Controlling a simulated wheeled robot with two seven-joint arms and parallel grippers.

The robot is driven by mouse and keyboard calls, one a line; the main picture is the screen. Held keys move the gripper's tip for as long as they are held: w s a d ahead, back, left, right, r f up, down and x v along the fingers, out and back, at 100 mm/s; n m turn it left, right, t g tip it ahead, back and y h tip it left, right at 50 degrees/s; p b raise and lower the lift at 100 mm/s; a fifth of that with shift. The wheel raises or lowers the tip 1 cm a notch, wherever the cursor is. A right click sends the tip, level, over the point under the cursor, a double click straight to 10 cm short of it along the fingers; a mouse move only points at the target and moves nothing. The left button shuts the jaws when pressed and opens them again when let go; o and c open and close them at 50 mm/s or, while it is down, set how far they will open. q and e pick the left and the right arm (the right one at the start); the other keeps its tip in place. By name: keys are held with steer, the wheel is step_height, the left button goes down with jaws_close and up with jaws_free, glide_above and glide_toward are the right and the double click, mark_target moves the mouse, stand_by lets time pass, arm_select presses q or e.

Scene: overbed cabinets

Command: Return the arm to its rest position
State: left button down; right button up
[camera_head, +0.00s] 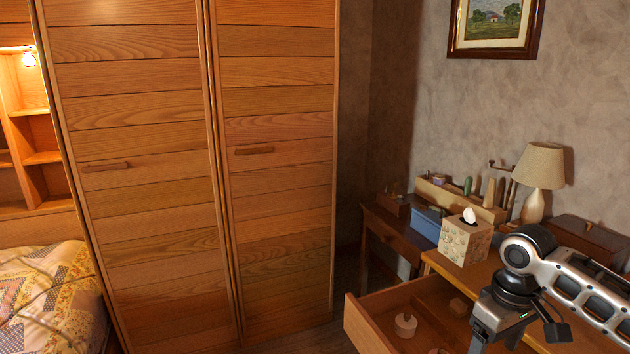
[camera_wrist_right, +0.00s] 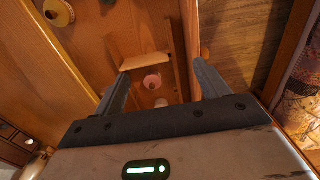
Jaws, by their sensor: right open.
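My right arm (camera_head: 585,290) comes in from the right and hangs bent over the open drawer (camera_head: 366,329) of the wooden dresser. My right gripper (camera_wrist_right: 160,82) shows in the right wrist view with its two fingers wide apart and nothing between them. It hangs above the open drawer. My left arm and gripper are out of view.
A small round lidded pot (camera_head: 405,324) lies in the drawer. A tissue box (camera_head: 466,240) stands on the dresser beside my arm. A lamp (camera_head: 540,170) and a blue box (camera_head: 430,223) stand behind. Tall closed wardrobe doors (camera_head: 275,200) fill the middle; the bed (camera_head: 45,300) is left.

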steer(key=shift+n, duration=0.8)
steer(key=a+f, duration=0.1)
steer(key=a, duration=0.1)
steer(key=s+a+f, duration=0.1)
steer(key=a+f, duration=0.1)
steer(key=s+a+f, duration=0.1)
steer(key=a+f, duration=0.1)
steer(key=shift+s+f, duration=0.15)
steer(key=s+a+f+t+y, duration=0.2)
steer(key=s+a+f, duration=0.4)
steer(key=s+a, duration=0.3)
steer(key=s+d+m+t+h, duration=0.2)
steer(key=s+d+m, duration=0.3)
steer(key=s, duration=0.8)
arm_select(q)
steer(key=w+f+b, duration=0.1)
steer(key=b, duration=0.3)
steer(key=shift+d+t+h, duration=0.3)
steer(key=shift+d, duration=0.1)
arm_select(e)
steer(key=w+a+f+n+t+y, duration=0.1)
steer(key=w+a+f+t+y, duration=0.2)
steer(key=w+a+f+t, duration=0.3)
steer(key=shift+w+f+t+y, duration=0.3)
steer(key=shift+w+f+t, duration=0.1)
steer(key=shift+f, duration=0.15)
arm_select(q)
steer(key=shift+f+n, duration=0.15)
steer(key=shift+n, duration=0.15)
